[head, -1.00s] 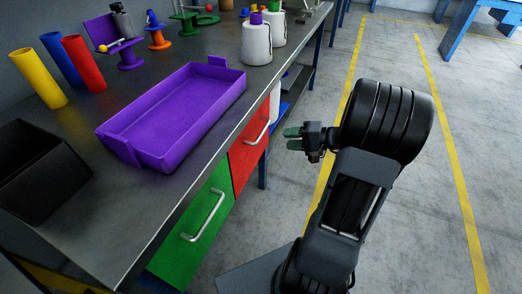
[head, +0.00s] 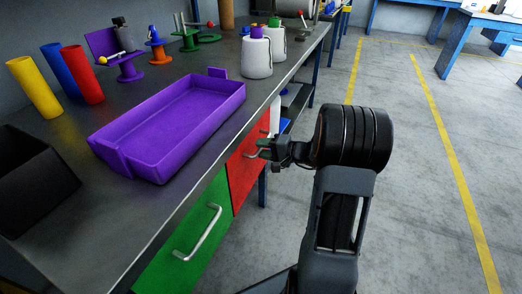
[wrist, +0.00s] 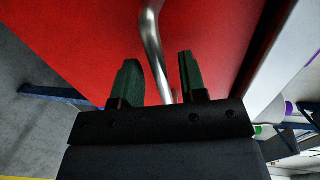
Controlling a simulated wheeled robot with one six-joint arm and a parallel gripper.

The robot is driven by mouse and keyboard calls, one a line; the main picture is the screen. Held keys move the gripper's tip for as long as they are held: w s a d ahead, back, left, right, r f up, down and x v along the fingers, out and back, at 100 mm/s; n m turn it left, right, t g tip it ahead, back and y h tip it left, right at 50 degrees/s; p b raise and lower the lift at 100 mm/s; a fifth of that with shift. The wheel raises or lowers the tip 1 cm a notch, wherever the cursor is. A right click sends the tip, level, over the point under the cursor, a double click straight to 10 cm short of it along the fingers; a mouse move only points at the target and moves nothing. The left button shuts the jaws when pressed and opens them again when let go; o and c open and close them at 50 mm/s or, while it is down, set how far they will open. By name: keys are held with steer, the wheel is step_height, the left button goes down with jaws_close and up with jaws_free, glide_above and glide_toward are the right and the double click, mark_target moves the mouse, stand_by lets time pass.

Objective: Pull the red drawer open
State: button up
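The red drawer (head: 240,178) is in the workbench front, beyond the green drawer, and looks shut. Its curved metal handle (head: 251,154) is partly covered by my gripper (head: 264,149) in the head view. In the wrist view the red front (wrist: 90,35) fills most of the picture, and the silver handle (wrist: 153,40) runs down between the two green fingertips of my gripper (wrist: 160,75). The fingers are apart, with a gap on each side of the handle. The handle's lower end goes out of sight behind the gripper body.
The green drawer (head: 180,240) with its own handle is nearer. The floor (head: 400,180) to the right is clear.

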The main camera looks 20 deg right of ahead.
steer(key=shift+w+a+f, duration=0.1)
steer(key=shift+w+a, duration=0.3)
jaws_close()
stand_by(0.4)
